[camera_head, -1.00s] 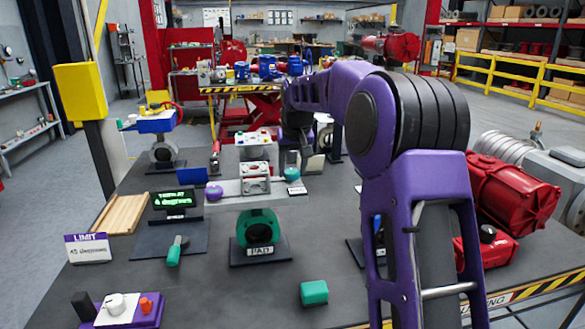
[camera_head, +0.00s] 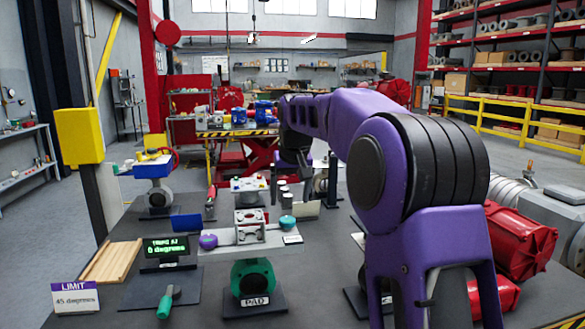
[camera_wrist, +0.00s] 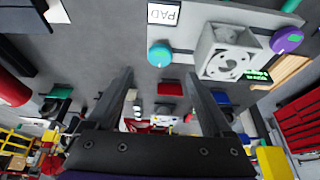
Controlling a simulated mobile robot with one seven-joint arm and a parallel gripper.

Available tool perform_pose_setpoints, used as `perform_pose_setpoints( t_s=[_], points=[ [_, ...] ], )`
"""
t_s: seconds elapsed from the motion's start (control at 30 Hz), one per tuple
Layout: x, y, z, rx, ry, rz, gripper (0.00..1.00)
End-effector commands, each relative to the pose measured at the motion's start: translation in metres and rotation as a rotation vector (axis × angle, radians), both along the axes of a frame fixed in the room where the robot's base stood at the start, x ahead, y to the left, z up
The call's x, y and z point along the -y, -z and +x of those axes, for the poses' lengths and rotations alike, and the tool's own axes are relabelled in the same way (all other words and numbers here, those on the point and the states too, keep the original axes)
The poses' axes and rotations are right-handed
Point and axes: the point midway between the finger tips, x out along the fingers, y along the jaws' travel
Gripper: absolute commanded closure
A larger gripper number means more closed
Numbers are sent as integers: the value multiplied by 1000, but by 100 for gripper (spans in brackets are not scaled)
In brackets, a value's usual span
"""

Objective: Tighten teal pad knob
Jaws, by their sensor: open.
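The teal knob (camera_head: 287,222) sits at the right end of a light grey plate (camera_head: 215,252), above the teal valve body (camera_head: 253,276) with a PAD label. In the wrist view the same teal knob (camera_wrist: 160,54) shows from close by, just beyond and between my fingertips. A purple knob (camera_head: 208,241) is at the plate's other end, with a pale square block (camera_head: 249,227) between them. My gripper (camera_wrist: 158,76) is open and empty, apart from the knob. In the head view my gripper hangs behind the knob, its fingers hard to make out.
A green display (camera_head: 167,248) reads 0 degrees, and a LIMIT sign (camera_head: 76,297) reads 45 degrees. A teal-handled lever (camera_head: 165,302) and a wooden tray (camera_head: 111,262) lie left. Red machinery (camera_head: 520,240) stands right. The PAD label (camera_wrist: 163,12) lies near the knob.

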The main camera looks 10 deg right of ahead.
Motion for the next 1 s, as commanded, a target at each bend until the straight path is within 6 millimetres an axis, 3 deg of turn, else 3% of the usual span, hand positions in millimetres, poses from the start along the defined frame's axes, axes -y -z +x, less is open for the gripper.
perform_pose_setpoints(
  t_s=[0.2,0.4,0.6,1.0],
  points=[
    [-1,-50,-20,3,0,0,15],
    [0,-80,-33,1,0,0,15],
    [0,-91,-38,-1,0,0,15],
    [-3,-90,-38,2,-1,5,15]
  ],
)
